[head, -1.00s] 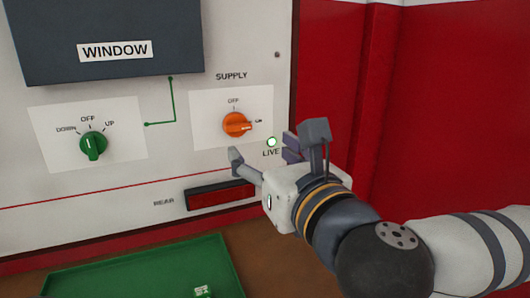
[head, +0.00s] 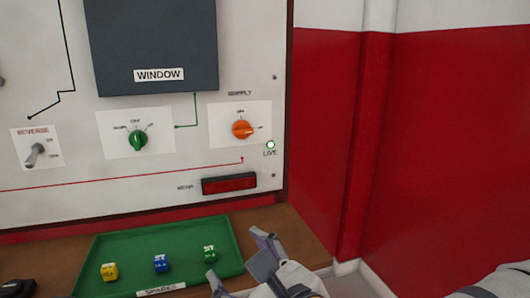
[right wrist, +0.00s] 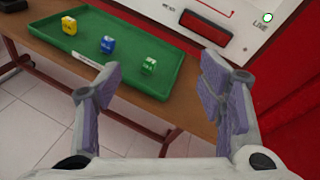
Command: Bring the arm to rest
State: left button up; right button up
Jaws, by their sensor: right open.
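My right gripper (head: 240,262) is at the bottom of the head view, in front of the right end of the green tray. Its jaws are open and empty. In the right wrist view its two padded fingers (right wrist: 160,95) stand wide apart, with the bench edge and floor seen between them. My left gripper is in neither view. The orange supply knob (head: 242,129) on the panel points right, away from OFF, and the LIVE lamp (head: 270,145) below it is lit. The gripper is apart from the panel.
The green tray (head: 100,247) labelled SPARES lies on the brown bench (head: 295,235). It holds yellow (head: 110,271), blue (head: 161,263) and green (head: 209,254) blocks. The panel also has a green window knob (head: 138,140) and a reverse toggle (head: 35,155). A red wall (head: 450,150) stands at right.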

jog(key=s+f+n+g+h+p, duration=0.1)
jog(key=s+f+n+g+p, duration=0.2)
jog(key=s+f+n+g, duration=1.05)
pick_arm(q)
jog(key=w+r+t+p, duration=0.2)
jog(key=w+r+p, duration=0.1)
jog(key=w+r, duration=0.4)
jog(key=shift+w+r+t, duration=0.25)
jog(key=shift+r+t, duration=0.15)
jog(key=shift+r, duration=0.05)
pick_arm(e)
jog(key=s+d+f+n+g+h, duration=0.1)
jog(key=s+d+f+n+h, duration=0.2)
jog(key=s+d, duration=0.9)
jog(key=s+d+f+n+g+h, duration=0.1)
jog(key=s+d+f+n+h, duration=0.3)
jog(key=s+d+f+n, duration=0.4)
jog(key=s+d+f, duration=0.1)
jog(key=s+d, duration=0.3)
jog(key=d, duration=0.1)
jog(key=shift+s+d+f+n, duration=0.15)
jog(key=shift+s+d+n, duration=0.1)
jog(key=shift+n, duration=0.1)
